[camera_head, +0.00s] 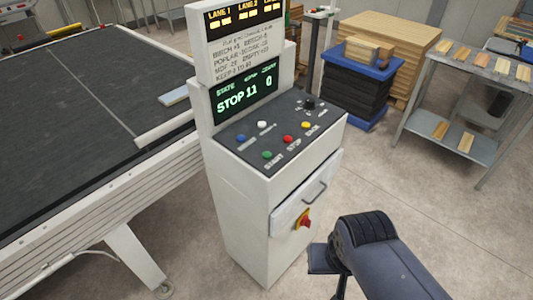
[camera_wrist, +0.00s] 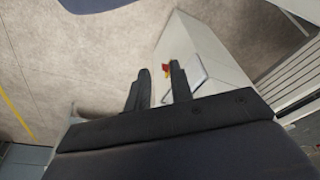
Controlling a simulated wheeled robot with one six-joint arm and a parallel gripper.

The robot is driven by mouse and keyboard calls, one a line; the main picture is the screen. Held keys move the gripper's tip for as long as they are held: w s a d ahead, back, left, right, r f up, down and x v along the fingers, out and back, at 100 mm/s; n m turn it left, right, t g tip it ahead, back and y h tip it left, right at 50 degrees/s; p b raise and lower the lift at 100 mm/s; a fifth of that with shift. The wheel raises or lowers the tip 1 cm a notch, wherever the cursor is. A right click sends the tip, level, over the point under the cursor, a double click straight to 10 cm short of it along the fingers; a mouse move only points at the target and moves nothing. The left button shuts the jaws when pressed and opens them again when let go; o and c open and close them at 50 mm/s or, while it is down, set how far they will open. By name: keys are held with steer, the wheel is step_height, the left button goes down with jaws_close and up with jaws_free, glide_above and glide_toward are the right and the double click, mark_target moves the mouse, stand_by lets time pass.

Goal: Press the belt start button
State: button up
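The control console (camera_head: 237,185) is a white cabinet with a dark sloped button panel (camera_head: 250,150). A green button (camera_head: 267,154) sits at the panel's front edge, and the label beside it reads START. A red button (camera_head: 288,139) by the label STOP and a yellow button (camera_head: 306,125) lie to its right. The console screen (camera_head: 243,93) reads STOP 11 and 0. My gripper is in front of and below the panel, apart from the buttons. In the wrist view my gripper (camera_wrist: 160,70) has its two dark fingers apart with nothing between them. The buttons are not visible there.
Blue and white buttons and a black knob share the panel. A red-yellow switch (camera_head: 303,219) and a drawer handle (camera_head: 315,193) protrude from the console front. A belt conveyor (camera_head: 70,85) stands left. A metal shelf (camera_head: 424,95) stands right. Floor in front is bare.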

jaws_close()
stand_by(1.1)
